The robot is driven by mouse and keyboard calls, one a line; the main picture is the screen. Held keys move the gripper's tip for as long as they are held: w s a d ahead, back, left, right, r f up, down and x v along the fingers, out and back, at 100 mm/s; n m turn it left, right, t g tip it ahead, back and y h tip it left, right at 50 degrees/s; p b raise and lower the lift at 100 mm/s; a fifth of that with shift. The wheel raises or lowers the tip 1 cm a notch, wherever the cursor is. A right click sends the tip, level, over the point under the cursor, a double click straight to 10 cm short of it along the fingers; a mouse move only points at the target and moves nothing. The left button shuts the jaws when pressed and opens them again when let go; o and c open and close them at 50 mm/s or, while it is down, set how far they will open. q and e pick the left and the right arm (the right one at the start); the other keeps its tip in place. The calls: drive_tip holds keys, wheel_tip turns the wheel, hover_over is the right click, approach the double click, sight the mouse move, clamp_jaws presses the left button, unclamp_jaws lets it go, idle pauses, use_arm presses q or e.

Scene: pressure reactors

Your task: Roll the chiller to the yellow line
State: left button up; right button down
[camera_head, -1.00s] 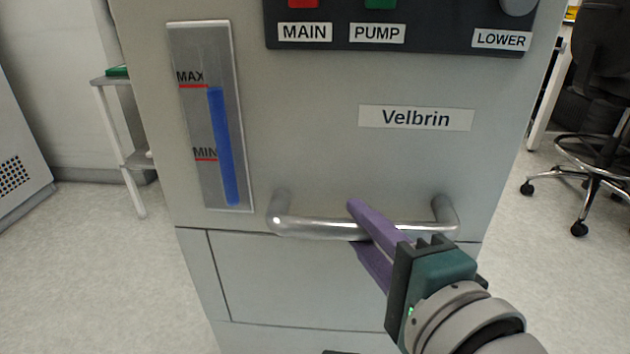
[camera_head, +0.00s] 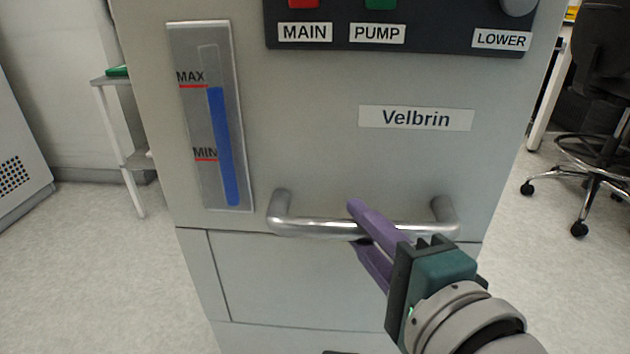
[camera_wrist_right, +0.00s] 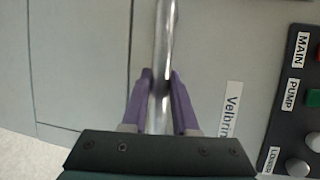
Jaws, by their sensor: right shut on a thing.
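The chiller (camera_head: 300,120) is a grey cabinet filling the middle of the head view, with a "Velbrin" label, a level gauge and a dark control panel. A horizontal metal bar handle (camera_head: 310,228) is fixed across its front. In the right wrist view the handle (camera_wrist_right: 163,60) runs between the two fingers (camera_wrist_right: 160,80). The chiller's wheels and the yellow line are not in view. My left gripper is not in view.
A small white side table (camera_head: 125,150) stands left of the chiller, and a perforated grey cabinet (camera_head: 20,150) is at the far left. A black swivel chair (camera_head: 590,140) on castors stands at the right. Pale floor (camera_head: 90,270) is clear on both sides near the chiller.

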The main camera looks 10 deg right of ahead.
drive_tip(key=shift+w+d+p, duration=0.1)
drive_tip(key=shift+w+p, duration=0.05)
drive_tip(key=shift+p, duration=0.4)
drive_tip(key=shift+w+f, duration=0.1)
drive_tip(key=shift+f, duration=0.05)
drive_tip(key=shift+w+d, duration=0.1)
drive_tip(key=shift+w, duration=0.25)
drive_tip(key=c, duration=1)
unclamp_jaws()
drive_tip(key=shift+w, duration=0.1)
drive_tip(key=shift+c, duration=0.2)
drive_tip(key=o, duration=0.4)
drive_tip(key=shift+c, duration=0.2)
